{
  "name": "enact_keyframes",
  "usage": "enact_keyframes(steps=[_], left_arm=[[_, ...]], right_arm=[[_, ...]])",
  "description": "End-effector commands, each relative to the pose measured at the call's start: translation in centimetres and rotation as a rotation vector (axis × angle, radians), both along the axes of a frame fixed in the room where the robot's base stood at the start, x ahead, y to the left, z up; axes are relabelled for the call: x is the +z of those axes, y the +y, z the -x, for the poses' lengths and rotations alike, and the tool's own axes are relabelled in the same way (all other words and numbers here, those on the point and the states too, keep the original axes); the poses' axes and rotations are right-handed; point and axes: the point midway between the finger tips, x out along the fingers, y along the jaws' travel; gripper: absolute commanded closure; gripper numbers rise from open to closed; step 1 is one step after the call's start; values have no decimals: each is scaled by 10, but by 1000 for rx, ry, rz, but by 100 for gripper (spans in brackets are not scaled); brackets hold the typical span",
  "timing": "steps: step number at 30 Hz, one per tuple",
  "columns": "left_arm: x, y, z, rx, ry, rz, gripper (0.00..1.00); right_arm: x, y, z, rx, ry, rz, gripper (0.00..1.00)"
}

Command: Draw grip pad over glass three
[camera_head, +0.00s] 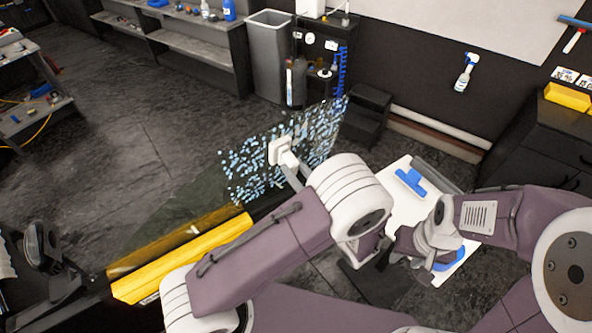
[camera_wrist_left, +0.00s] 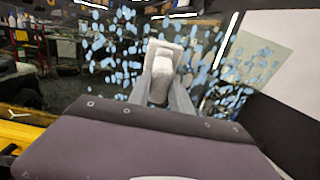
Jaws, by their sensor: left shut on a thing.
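My left gripper (camera_head: 289,164) is shut on the white grip pad (camera_head: 279,150), which is at the face of an upright glass pane (camera_head: 325,130) covered in pale blue spots. In the left wrist view, the pad (camera_wrist_left: 163,50) sits between the fingers (camera_wrist_left: 161,85), in front of the spotted glass (camera_wrist_left: 110,45). I cannot tell whether the pad touches the glass. My right gripper (camera_head: 388,254) is low beside my left arm, near a white board; its fingers are partly hidden.
A blue squeegee (camera_head: 411,182) lies on the white board (camera_head: 402,211), with another blue item (camera_head: 447,262) at its near end. A yellow bar (camera_head: 185,255) runs below the glass at left. A grey bin (camera_head: 268,60) and black cabinet stand behind. The floor at left is open.

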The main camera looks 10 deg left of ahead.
Motion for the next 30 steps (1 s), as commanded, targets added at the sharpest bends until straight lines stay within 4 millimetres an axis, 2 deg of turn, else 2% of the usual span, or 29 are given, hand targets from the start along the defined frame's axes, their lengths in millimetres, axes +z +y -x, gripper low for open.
enact_keyframes(steps=[15,24,30], left_arm=[[2,6,-6,0,0,0,100],[0,-17,-32,0,-2,2,100],[1,-22,-38,0,0,0,100]], right_arm=[[2,0,0,0,0,0,64],[-1,0,0,0,0,0,64],[-2,0,0,0,0,0,64]])
